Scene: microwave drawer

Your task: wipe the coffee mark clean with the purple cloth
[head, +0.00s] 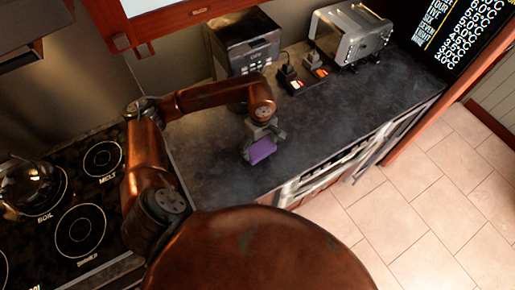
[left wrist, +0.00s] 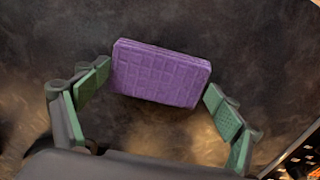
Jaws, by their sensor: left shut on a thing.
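The purple cloth (head: 261,150) is a folded, quilted block at the front part of the dark countertop (head: 222,176). My left gripper (head: 256,145) is over the counter and is shut on the cloth. In the left wrist view the cloth (left wrist: 160,74) sits between the green finger pads of the left gripper (left wrist: 160,90). Whether the cloth touches the counter is hard to tell. No coffee mark can be made out; the counter under the cloth and gripper is hidden. My right gripper is not in view.
A black appliance (head: 243,42) and a silver toaster (head: 352,36) stand at the back of the counter, with small plugged items (head: 303,76) between them. A stovetop (head: 80,215) with a kettle (head: 30,186) is at left. The counter right of the gripper is clear.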

